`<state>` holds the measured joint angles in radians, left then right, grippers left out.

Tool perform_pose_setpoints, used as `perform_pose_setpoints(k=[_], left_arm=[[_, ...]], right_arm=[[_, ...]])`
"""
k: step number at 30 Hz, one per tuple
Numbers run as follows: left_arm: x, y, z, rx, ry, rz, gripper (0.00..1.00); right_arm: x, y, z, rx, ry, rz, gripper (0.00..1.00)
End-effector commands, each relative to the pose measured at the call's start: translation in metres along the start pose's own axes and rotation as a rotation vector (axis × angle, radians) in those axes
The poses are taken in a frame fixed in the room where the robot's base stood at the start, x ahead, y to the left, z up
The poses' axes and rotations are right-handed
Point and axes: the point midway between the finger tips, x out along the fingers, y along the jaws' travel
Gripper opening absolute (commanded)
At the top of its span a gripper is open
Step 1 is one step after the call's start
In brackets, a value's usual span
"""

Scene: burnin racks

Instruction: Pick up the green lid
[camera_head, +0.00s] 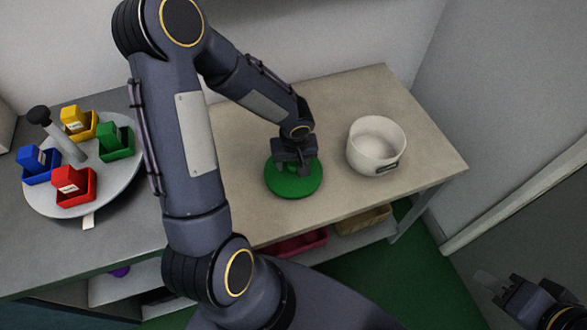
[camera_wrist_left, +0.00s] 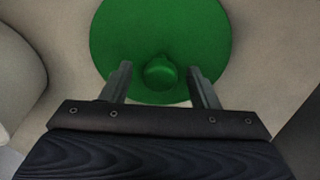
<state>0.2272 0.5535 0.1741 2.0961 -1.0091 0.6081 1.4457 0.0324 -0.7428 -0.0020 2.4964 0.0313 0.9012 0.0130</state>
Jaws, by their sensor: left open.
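The green lid (camera_head: 281,187) lies flat on the beige table, a round disc with a knob in its middle. It also fills the upper middle of the left wrist view (camera_wrist_left: 160,35), where the round knob (camera_wrist_left: 160,73) shows. My left gripper (camera_head: 298,170) is over the lid, fingers pointing down. In the left wrist view its two fingers (camera_wrist_left: 160,85) are open, one to each side of the knob, with gaps between them and it. My right gripper (camera_head: 505,290) is at the lower right, away from the table; its finger gap is unclear.
A white pot (camera_head: 361,155) stands right of the lid. A round grey tray (camera_head: 52,200) on the left holds red, blue, yellow and green bins with blocks. Pink (camera_head: 300,246) and tan (camera_head: 362,221) bins sit on the shelf below. The table's far right is clear.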

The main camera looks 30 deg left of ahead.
Motion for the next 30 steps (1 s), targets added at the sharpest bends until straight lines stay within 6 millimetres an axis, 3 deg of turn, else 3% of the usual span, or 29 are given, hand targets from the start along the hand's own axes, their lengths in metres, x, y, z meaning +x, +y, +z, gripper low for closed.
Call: perform_pose_setpoints(k=[9,20,30], left_arm=[[0.0057,0.0003,-0.0002,0.0,0.001,0.002,0.53],[0.0054,0.0004,-0.0001,0.0,0.001,0.001,0.07],[0.0007,0.0005,-0.0011,-0.002,0.002,0.002,0.07]], right_arm=[[0.0004,0.0002,0.0002,0.0,0.0,0.0,0.33],[0.0004,0.0002,0.0002,0.0,0.0,0.0,0.33],[-0.0004,-0.0002,-0.0002,0.0,0.0,0.0,0.33]])
